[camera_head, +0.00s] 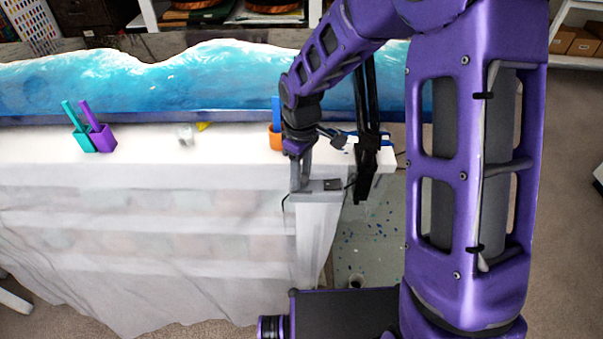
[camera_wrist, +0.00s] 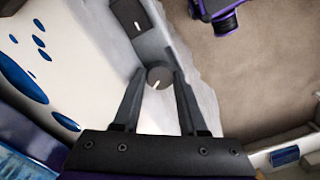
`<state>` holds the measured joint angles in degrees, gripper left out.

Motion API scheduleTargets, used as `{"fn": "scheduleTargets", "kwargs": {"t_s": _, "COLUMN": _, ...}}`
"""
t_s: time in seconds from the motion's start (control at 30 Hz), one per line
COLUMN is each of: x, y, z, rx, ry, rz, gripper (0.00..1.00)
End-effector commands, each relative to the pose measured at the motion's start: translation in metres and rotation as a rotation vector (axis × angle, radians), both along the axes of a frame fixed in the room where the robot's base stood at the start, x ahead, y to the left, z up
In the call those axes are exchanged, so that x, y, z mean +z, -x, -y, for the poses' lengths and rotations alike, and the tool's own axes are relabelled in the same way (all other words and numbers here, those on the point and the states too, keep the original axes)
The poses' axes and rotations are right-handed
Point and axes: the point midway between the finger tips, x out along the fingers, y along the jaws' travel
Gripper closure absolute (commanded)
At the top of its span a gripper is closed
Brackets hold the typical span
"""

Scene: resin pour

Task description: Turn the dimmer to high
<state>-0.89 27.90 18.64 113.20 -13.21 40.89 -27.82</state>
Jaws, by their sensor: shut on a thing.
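The dimmer is a grey strip-like box (camera_head: 320,186) at the front right edge of the white-covered table. It has a round dark grey knob (camera_wrist: 160,76) with a short white mark, and a black switch plate (camera_wrist: 129,16) farther along the box. In the wrist view the white mark sits on the knob's lower part. My gripper (camera_wrist: 160,80) has a fingertip on each side of the knob and is shut on it. In the head view my gripper (camera_head: 301,182) reaches down to the box's left end, and the knob is hidden there.
A long blue resin wave piece (camera_head: 180,78) lies behind the table. A teal cup (camera_head: 84,141), a purple cup (camera_head: 103,139), a small clear cup (camera_head: 185,134) and an orange cup (camera_head: 275,138) stand on the table (camera_head: 50,145). A black stand rises right of my wrist.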

Motion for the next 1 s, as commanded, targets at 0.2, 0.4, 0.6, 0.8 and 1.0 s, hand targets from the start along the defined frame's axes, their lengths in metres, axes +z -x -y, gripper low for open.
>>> {"fn": "scheduleTargets", "kwargs": {"t_s": 0.2, "x": -0.0002, "y": 0.0001, "z": 0.0004, "rx": -0.015, "ry": 0.001, "rz": -0.001, "gripper": 1.0}}
{"fn": "scheduleTargets", "kwargs": {"t_s": 0.4, "x": -0.0003, "y": 0.0001, "z": 0.0004, "rx": -0.015, "ry": 0.001, "rz": -0.001, "gripper": 1.0}}
{"fn": "scheduleTargets", "kwargs": {"t_s": 0.6, "x": -0.0003, "y": 0.0001, "z": 0.0003, "rx": -0.014, "ry": 0.0, "rz": -0.001, "gripper": 0.35}}
{"fn": "scheduleTargets", "kwargs": {"t_s": 0.8, "x": -0.0001, "y": -0.0004, "z": 0.0004, "rx": -0.013, "ry": 0.001, "rz": 0.001, "gripper": 0.28}}
{"fn": "scheduleTargets", "kwargs": {"t_s": 1.0, "x": 0.0051, "y": -0.0011, "z": -0.0001, "rx": -0.013, "ry": 0.0, "rz": 0.002, "gripper": 0.28}}
